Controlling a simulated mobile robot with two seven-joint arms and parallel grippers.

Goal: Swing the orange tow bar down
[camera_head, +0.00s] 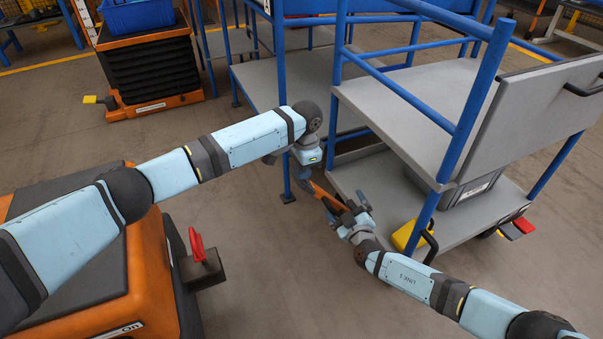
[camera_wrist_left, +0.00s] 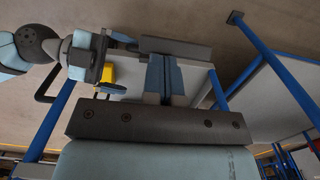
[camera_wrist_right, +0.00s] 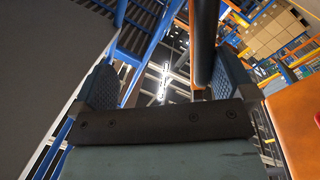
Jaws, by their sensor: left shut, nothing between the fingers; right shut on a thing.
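The orange tow bar (camera_head: 325,195) shows as a short orange length in front of the grey-and-blue cart, close to its lower deck. My right gripper (camera_head: 348,214) is shut on the bar and partly hides it. In the right wrist view the bar (camera_wrist_right: 203,45) stands between the fingers, nearer the right-hand one, dark and orange along its length. My left gripper (camera_head: 304,176) points down just left of and above the bar's far end. Its fingers (camera_wrist_left: 163,77) are together and empty in the left wrist view. The bar's pivot is hidden.
The grey cart (camera_head: 395,105) with blue posts stands on the right, a yellow block (camera_head: 407,236) on its lower deck edge. An orange vehicle (camera_head: 150,270) with a red-levered hitch (camera_head: 198,248) stands at lower left. Floor (camera_head: 270,260) between them is clear.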

